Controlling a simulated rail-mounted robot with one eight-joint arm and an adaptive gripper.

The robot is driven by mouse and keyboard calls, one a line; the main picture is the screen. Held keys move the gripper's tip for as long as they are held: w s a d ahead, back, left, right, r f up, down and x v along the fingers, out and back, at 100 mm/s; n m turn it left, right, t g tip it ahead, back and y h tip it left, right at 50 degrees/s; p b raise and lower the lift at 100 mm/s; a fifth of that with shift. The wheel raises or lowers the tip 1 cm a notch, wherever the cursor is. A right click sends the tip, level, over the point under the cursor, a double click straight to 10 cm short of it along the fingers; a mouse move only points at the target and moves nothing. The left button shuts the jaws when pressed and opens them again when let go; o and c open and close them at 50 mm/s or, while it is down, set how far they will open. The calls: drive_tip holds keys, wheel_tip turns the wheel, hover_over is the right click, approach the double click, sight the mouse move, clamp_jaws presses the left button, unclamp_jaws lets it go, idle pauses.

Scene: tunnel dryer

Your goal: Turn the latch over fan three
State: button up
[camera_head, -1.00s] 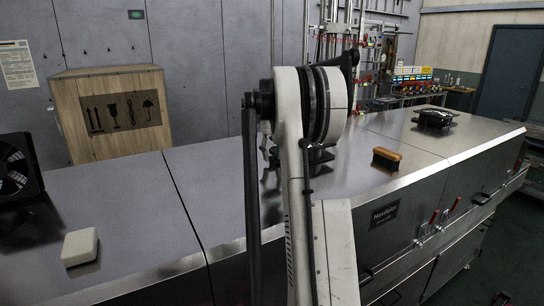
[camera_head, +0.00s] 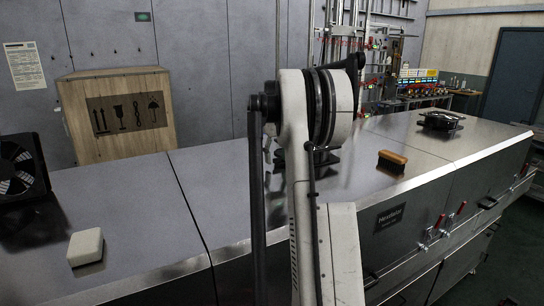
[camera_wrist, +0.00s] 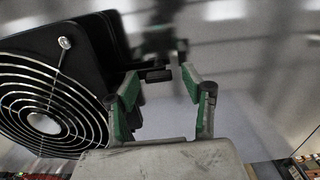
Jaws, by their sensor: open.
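My gripper (camera_wrist: 160,80) is in the wrist view, its green-padded fingers apart. A black fan (camera_wrist: 45,115) with a round wire guard stands close on the left of that view, beside the left finger. A small dark bar (camera_wrist: 155,75) shows between the fingertips; I cannot tell whether it is the latch or whether a finger touches it. In the head view, one fan (camera_head: 20,170) stands at the left edge and another (camera_head: 440,121) lies on the far right of the dryer top. My arm hides the middle of the top and my gripper there. Fan numbers are not readable.
A pale block (camera_head: 85,246) lies on the near left of the steel dryer top (camera_head: 130,200). A wooden-backed brush (camera_head: 392,160) lies right of my arm. A wooden crate (camera_head: 118,120) stands behind. Red-handled clamps (camera_head: 440,222) line the front side.

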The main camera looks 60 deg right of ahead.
drive_tip(key=m+p, duration=0.1)
drive_tip(key=m, duration=0.4)
drive_tip(key=shift+s+d, duration=0.1)
drive_tip(key=m+p, duration=0.2)
drive_tip(key=m, duration=0.2)
drive_tip(key=m+p, duration=0.2)
drive_tip(key=m, duration=0.2)
drive_tip(key=shift+r+m, duration=0.1)
drive_tip(key=shift+m, duration=0.2)
drive_tip(key=m+p, duration=0.3)
drive_tip(key=m, duration=0.1)
drive_tip(key=shift+p, duration=0.35)
wheel_tip(320, 180, up, 14)
drive_tip(key=b, duration=0.3)
drive_tip(key=w+a+f+n+b, duration=0.1)
drive_tip(key=w+a+n, duration=0.1)
drive_tip(key=w+a, duration=0.3)
drive_tip(key=w+a+f+n+t+b, duration=0.1)
drive_tip(key=w+a, duration=0.4)
drive_tip(key=a, duration=0.8)
drive_tip(key=w+a+f+n+h+b, duration=0.1)
drive_tip(key=w+a+n, duration=0.3)
drive_tip(key=a, duration=0.6)
drive_tip(key=shift+w+t+b, duration=0.4)
drive_tip(key=shift+w+b, duration=0.25)
drive_tip(key=shift+w, duration=0.4)
drive_tip(key=shift+f, duration=0.1)
